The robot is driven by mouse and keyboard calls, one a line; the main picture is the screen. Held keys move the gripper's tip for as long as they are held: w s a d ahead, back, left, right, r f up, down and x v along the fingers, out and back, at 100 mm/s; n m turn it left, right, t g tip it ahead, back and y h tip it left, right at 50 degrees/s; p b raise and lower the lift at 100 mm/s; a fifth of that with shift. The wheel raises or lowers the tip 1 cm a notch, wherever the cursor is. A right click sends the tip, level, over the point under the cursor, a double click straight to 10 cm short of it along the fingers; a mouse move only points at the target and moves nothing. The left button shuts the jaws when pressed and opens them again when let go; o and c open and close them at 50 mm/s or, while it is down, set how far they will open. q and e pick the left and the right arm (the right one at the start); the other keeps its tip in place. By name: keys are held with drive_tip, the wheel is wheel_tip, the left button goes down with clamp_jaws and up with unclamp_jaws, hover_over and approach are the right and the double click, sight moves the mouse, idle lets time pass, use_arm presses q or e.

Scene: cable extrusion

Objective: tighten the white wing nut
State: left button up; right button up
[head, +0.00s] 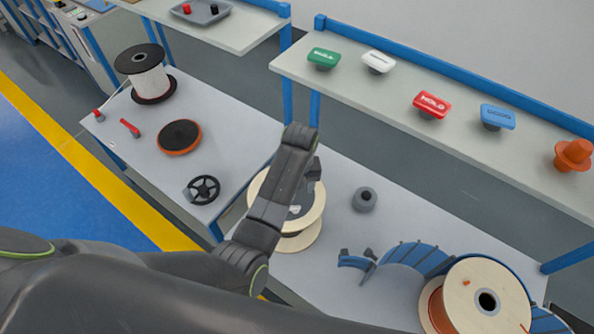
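My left arm comes in from the lower left and bends up over a pale wooden spool (312,222) on the lower bench. My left gripper (314,170) is at the far end of this arm, above the spool, mostly hidden behind the arm's own links. Its fingers do not show clearly. A small pale piece (295,210) lies on the dark middle of the spool, right beside my arm; it may be the white wing nut, but it is too small and covered to be sure. My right gripper is not in view.
A grey ring-shaped part (365,200) stands right of the spool. A copper-wound spool (460,308) and a blue ribbed part (415,258) are at the lower right. A black handwheel (203,190) is on the left bench. A shelf (385,88) with coloured blocks runs behind.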

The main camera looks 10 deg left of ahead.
use_arm(q)
wheel_tip(320, 180, up, 7)
drive_tip(key=shift+d, duration=0.2)
idle(0.6)
